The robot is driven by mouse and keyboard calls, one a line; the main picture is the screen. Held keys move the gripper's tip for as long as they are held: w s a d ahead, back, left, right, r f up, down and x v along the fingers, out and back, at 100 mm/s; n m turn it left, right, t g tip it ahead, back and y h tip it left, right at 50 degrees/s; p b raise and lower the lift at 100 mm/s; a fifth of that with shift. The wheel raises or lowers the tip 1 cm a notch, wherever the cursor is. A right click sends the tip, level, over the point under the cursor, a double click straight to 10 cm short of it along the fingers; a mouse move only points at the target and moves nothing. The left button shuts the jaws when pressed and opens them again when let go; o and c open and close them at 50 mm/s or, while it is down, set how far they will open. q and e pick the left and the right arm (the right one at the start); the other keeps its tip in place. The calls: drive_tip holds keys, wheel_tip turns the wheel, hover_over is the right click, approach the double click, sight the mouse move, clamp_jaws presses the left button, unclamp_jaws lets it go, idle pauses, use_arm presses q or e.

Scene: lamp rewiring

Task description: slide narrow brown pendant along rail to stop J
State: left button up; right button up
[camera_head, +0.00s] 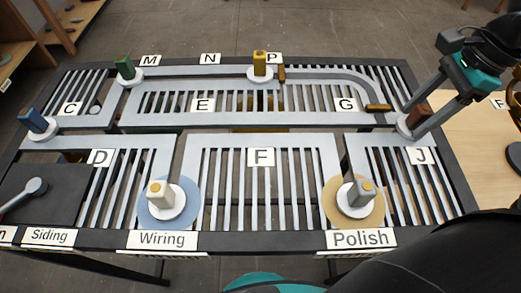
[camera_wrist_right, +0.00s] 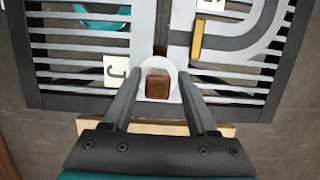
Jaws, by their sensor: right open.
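The brown pendant (camera_head: 421,113) is a narrow block on a white round base at the right end of the rail, near the J label (camera_head: 421,155). In the right wrist view the brown block (camera_wrist_right: 158,88) stands on its white disc at the track junction beside the J label (camera_wrist_right: 116,70). My right gripper (camera_head: 415,120) is open, its two fingers on either side of the pendant; they also show in the wrist view (camera_wrist_right: 160,80). Gaps show between block and fingers there. My left gripper is not in view.
Other pendants stand on the slotted table: blue (camera_head: 32,121), green (camera_head: 124,67), yellow (camera_head: 260,63), cream (camera_head: 160,194) at Wiring and grey (camera_head: 357,192) at Polish. Small brown bars lie across the track near P (camera_head: 282,73) and G (camera_head: 378,107). The track near F is clear.

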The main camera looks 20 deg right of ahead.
drive_tip(key=shift+s+a+f, duration=0.15)
drive_tip(key=shift+s+f, duration=0.05)
drive_tip(key=shift+f, duration=0.05)
drive_tip(key=w+p+v, duration=0.1)
drive_tip(key=p+v, duration=0.1)
drive_tip(key=v, duration=1.3)
drive_tip(key=shift+s+d+r, duration=0.2)
drive_tip(key=shift+s+r, duration=0.15)
